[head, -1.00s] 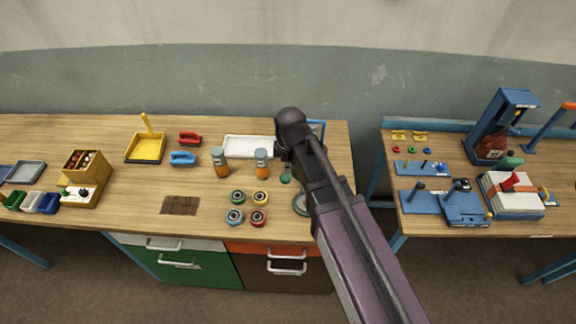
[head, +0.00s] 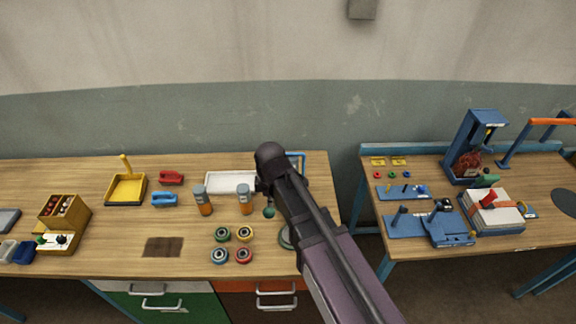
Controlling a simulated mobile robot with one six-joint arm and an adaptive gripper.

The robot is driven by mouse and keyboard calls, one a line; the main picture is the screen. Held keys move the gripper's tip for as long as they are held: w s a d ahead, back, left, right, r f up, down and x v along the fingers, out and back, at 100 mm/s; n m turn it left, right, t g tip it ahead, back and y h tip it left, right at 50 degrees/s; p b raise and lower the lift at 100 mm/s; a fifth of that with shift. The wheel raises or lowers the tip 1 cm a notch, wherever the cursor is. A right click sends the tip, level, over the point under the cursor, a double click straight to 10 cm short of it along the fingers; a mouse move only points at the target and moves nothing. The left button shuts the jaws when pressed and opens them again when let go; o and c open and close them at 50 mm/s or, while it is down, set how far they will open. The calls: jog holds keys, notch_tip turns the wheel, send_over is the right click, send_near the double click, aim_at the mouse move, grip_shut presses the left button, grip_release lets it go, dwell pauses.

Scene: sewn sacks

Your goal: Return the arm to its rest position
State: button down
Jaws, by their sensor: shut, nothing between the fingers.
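My dark arm (head: 318,232) reaches up from the lower right over the left workbench (head: 110,232). Its rounded black joint (head: 270,153) is the uppermost part, in front of the bench's back edge. Small dark parts show just left of the arm below this joint, but I cannot make out gripper fingers. My gripper is not visible; the arm may hide it. No held object can be seen.
Two orange bottles (head: 204,202) (head: 244,200), a white tray (head: 230,182) and several coloured rings (head: 222,235) lie left of the arm. A second bench right of a gap holds a blue frame (head: 486,135) and a banded white stack (head: 495,212).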

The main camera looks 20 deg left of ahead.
jog(key=w+d+f+m+b, duration=0.2)
jog(key=d+f+m+b, duration=0.15)
jog(key=d, duration=0.35)
jog(key=w+d+f+m+b, duration=0.2)
jog(key=d+m, duration=0.2)
jog(key=d, duration=0.3)
jog(key=w+d+f+m+b, duration=0.3)
jog(key=d+m, duration=0.1)
jog(key=d, duration=0.4)
jog(key=s+d+f+m+b, duration=0.1)
jog(key=d+f+m+b, duration=0.2)
jog(key=d, duration=0.7)
jog(key=s+d+f+m+b, duration=0.1)
jog(key=d+f+m+b, duration=0.3)
jog(key=d+m, duration=0.4)
jog(key=shift+s+d+f+h, duration=0.2)
jog(key=shift+s+d+h, duration=0.1)
jog(key=shift+d, duration=0.8)
